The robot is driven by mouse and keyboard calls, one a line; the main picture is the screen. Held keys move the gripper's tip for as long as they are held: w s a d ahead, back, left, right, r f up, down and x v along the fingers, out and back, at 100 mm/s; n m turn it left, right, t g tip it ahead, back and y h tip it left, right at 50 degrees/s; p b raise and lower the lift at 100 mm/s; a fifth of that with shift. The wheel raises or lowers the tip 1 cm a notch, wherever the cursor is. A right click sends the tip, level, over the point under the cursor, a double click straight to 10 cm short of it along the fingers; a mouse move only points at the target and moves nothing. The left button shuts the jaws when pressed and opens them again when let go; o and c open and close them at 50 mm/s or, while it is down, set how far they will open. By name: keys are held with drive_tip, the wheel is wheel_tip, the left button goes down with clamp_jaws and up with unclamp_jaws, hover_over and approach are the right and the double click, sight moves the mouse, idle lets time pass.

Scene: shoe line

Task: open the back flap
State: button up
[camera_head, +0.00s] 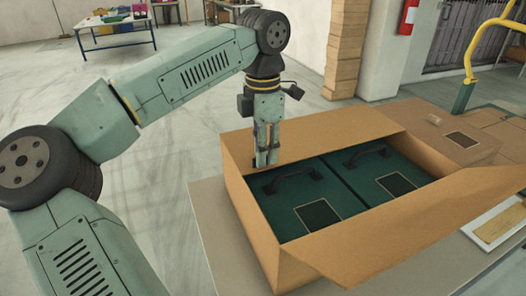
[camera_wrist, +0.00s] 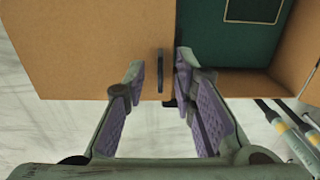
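The cardboard box (camera_head: 250,205) stands on a table, with dark green panels with black handles inside. Its back flap (camera_head: 325,130) is a plain brown panel along the far side, lying over part of the opening; it fills the upper left of the wrist view (camera_wrist: 100,50). A thin dark tab (camera_wrist: 160,75) shows near the flap's edge. My gripper (camera_head: 265,160) points down at the left end of the flap. In the wrist view my gripper (camera_wrist: 161,67) is open, its purple-padded fingers on either side of the tab, with gaps visible. Actual contact is not visible.
Another flap (camera_head: 400,235) sticks outward at the box's near side. A closed carton (camera_head: 440,140) stands behind at the right, and a white tray (camera_head: 500,225) lies at the right. The table's left strip (camera_head: 215,240) is bare.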

drive_tip(key=shift+f, duration=0.7)
drive_tip(key=shift+c, duration=0.5)
clamp_jaws()
